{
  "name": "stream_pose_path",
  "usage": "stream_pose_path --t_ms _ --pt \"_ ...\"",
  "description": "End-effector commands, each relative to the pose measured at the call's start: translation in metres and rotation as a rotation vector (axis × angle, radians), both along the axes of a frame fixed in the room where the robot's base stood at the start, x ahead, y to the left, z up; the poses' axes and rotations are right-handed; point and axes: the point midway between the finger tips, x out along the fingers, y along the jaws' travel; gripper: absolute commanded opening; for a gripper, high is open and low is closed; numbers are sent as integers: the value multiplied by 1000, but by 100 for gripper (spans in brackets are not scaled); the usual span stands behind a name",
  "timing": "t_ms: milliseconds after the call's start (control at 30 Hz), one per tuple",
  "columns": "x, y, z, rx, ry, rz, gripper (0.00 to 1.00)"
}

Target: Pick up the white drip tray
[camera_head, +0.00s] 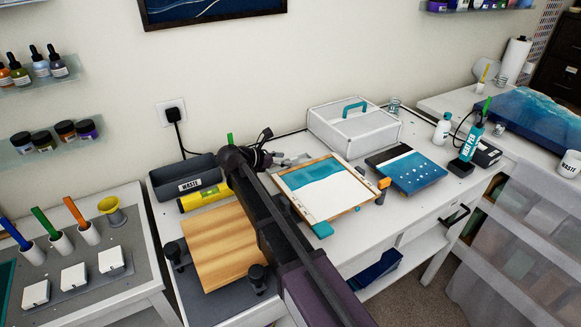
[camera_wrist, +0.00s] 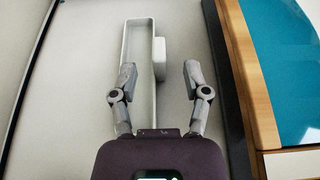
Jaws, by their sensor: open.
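The white drip tray (camera_wrist: 129,45) shows in the wrist view as a long, narrow, pale trough with raised rims and a small block-like tab (camera_wrist: 159,58) on its right side. My gripper (camera_wrist: 160,72) is open, with the tab between its fingertips. The left finger overlaps the tray's left part in the picture; the right finger is over bare table, right of the tab. I cannot tell whether either finger touches. In the head view my gripper (camera_head: 293,159) is low over the back of the middle table; I cannot make out the tray there.
A wood-framed teal and white panel (camera_head: 321,204) lies just right of my gripper. A white caddy with a teal handle (camera_head: 352,133) stands behind it. A dark waste bin (camera_head: 170,182), yellow level (camera_head: 190,202) and wooden board (camera_head: 213,247) are left. The wall is close behind.

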Motion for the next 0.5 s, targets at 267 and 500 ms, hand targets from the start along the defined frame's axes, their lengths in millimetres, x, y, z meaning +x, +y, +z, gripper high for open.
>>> stream_pose_path --t_ms 267,500 --pt "2 -3 -2 0 0 -1 61" --pt "14 -21 -14 1 -1 -3 61"
